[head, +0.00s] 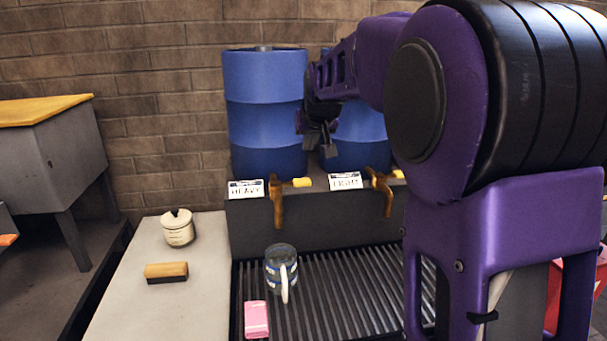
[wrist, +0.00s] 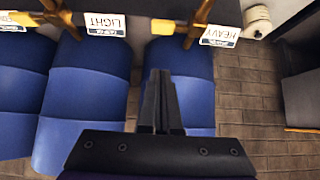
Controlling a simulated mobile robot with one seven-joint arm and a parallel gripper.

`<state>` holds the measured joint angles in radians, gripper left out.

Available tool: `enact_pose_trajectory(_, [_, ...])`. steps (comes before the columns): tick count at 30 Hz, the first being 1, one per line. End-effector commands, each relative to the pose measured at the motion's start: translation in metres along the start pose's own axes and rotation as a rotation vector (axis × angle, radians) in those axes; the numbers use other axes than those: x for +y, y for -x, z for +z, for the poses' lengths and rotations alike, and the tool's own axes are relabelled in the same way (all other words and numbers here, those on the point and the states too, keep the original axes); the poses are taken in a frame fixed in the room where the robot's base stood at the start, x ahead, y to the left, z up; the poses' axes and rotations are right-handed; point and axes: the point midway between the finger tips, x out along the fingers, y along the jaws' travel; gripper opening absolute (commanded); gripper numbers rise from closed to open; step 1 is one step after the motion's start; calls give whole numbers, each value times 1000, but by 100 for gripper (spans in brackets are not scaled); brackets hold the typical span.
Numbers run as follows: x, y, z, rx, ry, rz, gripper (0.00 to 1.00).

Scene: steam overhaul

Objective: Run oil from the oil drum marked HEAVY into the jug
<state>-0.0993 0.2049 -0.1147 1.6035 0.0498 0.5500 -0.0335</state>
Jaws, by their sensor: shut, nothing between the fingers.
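The blue oil drum marked HEAVY (head: 265,110) stands at the back, left of the drum marked LIGHT (head: 360,135). A HEAVY card (head: 246,189) sits beside its brass tap (head: 277,200), which has a yellow handle (head: 301,183). The glass jug (head: 280,268) stands upright on the slatted grate under the HEAVY tap, its white handle facing the front. My gripper (head: 327,140) is shut and empty, up in front of the drums. In the wrist view my gripper's fingers (wrist: 160,100) are together before the HEAVY drum (wrist: 180,60), with the HEAVY card (wrist: 220,36) beyond.
A pink block (head: 256,319) lies on the grate (head: 330,300) left of the jug's front. The LIGHT tap (head: 380,190) is right of the HEAVY tap.

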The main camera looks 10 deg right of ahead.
Motion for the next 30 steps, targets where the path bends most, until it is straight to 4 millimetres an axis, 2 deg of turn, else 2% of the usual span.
enact_pose_trajectory(7, [0,-3,0,-1,2,1,0])
enact_pose_trajectory(11, [0,-16,1,-2,3,2,0])
enact_pose_trajectory(24, [0,-106,2,-3,3,1,0])
enact_pose_trajectory(30, [0,-123,22,-1,2,1,0])
